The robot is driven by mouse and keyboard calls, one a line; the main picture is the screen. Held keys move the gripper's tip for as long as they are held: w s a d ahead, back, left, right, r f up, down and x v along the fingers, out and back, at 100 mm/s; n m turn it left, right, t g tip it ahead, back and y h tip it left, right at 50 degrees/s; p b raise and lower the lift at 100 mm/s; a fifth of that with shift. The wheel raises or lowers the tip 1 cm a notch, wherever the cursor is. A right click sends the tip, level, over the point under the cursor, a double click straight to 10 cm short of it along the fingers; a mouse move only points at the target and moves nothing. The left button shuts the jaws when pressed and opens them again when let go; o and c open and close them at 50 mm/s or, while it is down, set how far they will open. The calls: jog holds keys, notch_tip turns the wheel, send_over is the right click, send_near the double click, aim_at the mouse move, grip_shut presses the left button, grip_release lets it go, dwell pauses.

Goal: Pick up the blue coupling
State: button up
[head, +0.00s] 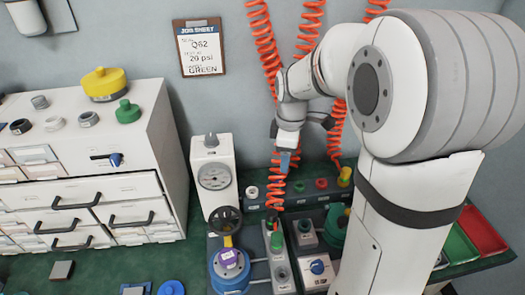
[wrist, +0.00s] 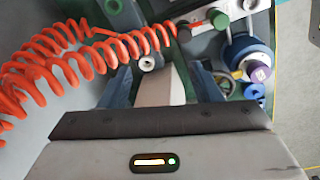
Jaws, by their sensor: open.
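My gripper (head: 288,160) is open in front of the back wall, above the dark green rack of fittings (head: 310,203). In the wrist view its two blue fingers stand apart, with a pale block between and beyond them; I cannot tell whether they touch it. I cannot pick out the blue coupling for certain.
Orange coiled hoses (head: 280,110) hang close by my gripper and cross the left of the wrist view (wrist: 70,55). A white gauge unit (head: 213,178) stands left of the rack. A blue round fixture (head: 230,275) bears a purple piece. A drawer cabinet (head: 140,195) stands at left.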

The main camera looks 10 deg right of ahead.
aim_at(277, 178)
jog(key=w+f+n+b, duration=0.1)
jog(key=w+f+n, duration=0.2)
jog(key=f, duration=0.1)
jog(key=w+f+n+b, duration=0.1)
jog(key=w+f+n, duration=0.1)
jog(key=w+f, duration=0.2)
jog(key=w+f+n+g+b, duration=0.1)
jog(key=w+f+n, duration=0.2)
jog(key=f, duration=0.1)
jog(key=shift+w+a+f+n, duration=0.2)
jog(key=shift+f+n, duration=0.05)
jog(key=shift+n, duration=0.05)
jog(key=f, duration=0.3)
jog(key=shift+w+d+f+b, duration=0.1)
jog(key=shift+w+f+b, duration=0.1)
jog(key=shift+b, duration=0.2)
jog(key=f, duration=0.5)
jog(key=shift+s+d+b, duration=0.15)
jog(key=shift+d+b, duration=0.15)
jog(key=shift+b, duration=0.05)
jog(key=shift+r, duration=0.1)
jog(key=shift+c, duration=0.4)
jog(key=c, duration=1)
